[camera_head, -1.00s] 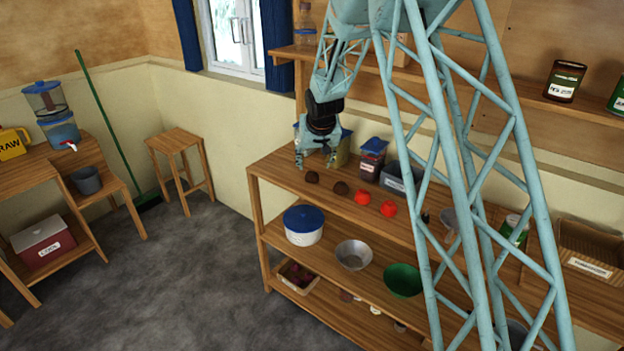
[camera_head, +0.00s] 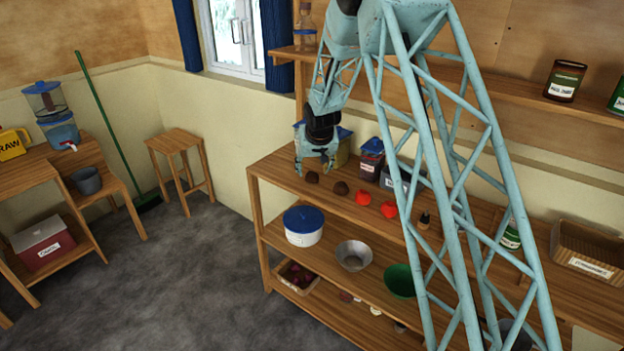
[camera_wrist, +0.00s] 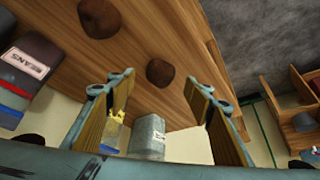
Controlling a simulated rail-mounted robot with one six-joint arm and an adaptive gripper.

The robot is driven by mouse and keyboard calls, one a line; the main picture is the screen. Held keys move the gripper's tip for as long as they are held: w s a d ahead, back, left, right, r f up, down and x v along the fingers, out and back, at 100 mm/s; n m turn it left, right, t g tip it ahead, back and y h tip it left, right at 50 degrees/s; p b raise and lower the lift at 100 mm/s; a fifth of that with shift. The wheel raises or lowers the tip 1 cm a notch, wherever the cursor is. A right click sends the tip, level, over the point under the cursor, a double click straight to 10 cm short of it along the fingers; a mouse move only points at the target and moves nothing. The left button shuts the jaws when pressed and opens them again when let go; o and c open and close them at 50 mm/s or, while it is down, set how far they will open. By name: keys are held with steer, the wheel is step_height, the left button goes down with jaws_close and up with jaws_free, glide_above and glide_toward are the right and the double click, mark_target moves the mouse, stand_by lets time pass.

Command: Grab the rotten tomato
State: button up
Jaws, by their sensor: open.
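Two dark brown, rotten-looking tomatoes lie on the top shelf of the wooden rack, one at the left (camera_head: 312,177) and one just right of it (camera_head: 341,187). Two red tomatoes (camera_head: 363,197) lie further right in the same row. My gripper (camera_head: 315,168) is open and empty above the left end of the row. In the wrist view, the left brown tomato (camera_wrist: 160,72) shows ahead of and between the spread fingers (camera_wrist: 163,98), apart from them. The other brown tomato (camera_wrist: 99,17) is at the top edge of that view.
A blue-lidded beans container (camera_wrist: 30,68) and a grey box (camera_wrist: 148,136) stand behind the row. Below are a blue-lidded white tub (camera_head: 304,227), a metal bowl (camera_head: 354,256) and a green bowl (camera_head: 400,281). The shelf front (camera_head: 285,192) is clear.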

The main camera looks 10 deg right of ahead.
mark_target(312, 174)
steer(key=shift+f, duration=0.15)
steer(key=shift+x, duration=2.4)
steer(key=shift+w, duration=0.1)
steer(key=c, duration=0.7)
